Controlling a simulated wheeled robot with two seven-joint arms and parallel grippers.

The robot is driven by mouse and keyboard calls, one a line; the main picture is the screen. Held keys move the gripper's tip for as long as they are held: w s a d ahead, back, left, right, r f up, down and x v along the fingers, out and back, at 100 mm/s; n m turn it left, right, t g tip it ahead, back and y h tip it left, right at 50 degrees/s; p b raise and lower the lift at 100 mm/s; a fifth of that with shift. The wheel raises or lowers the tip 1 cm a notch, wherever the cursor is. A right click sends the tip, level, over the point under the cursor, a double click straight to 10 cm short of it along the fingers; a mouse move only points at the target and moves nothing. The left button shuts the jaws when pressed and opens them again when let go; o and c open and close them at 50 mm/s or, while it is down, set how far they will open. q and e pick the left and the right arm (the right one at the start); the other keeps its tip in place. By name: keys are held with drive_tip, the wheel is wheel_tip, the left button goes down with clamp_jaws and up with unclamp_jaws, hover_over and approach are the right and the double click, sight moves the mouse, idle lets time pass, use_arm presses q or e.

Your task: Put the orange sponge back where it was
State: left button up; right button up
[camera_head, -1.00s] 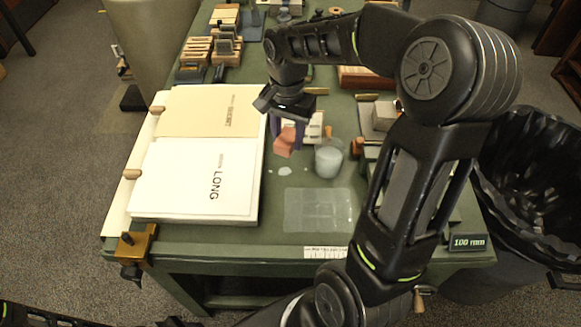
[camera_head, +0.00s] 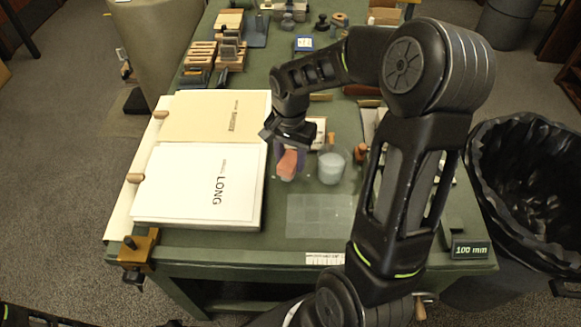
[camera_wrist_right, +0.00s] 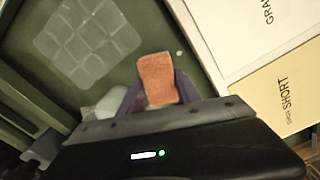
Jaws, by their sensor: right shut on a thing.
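My right gripper (camera_head: 288,158) is shut on the orange sponge (camera_head: 288,166). It holds the sponge between the paper stacks and a clear beaker of pale liquid (camera_head: 331,168). The right wrist view shows the sponge (camera_wrist_right: 157,79) between the purple fingers, with its face toward the camera. A pale translucent gridded patch (camera_head: 318,216) lies on the green table in front of the beaker. I cannot tell whether the sponge touches the table. My left gripper is not in view.
Two labelled paper stacks, one marked LONG (camera_head: 190,185), lie left of the sponge. Wooden racks (camera_head: 200,60) and small tools stand at the back. A black-lined bin (camera_head: 525,180) is beyond the right table edge. Green tabletop around the gridded patch is clear.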

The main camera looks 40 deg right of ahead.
sight(291, 168)
drive_tip(key=shift+f, duration=1.85)
drive_tip(key=shift+f, duration=0.15)
drive_tip(key=o, duration=0.9)
wheel_tip(291, 168, up, 12)
drive_tip(key=shift+r, duration=0.2)
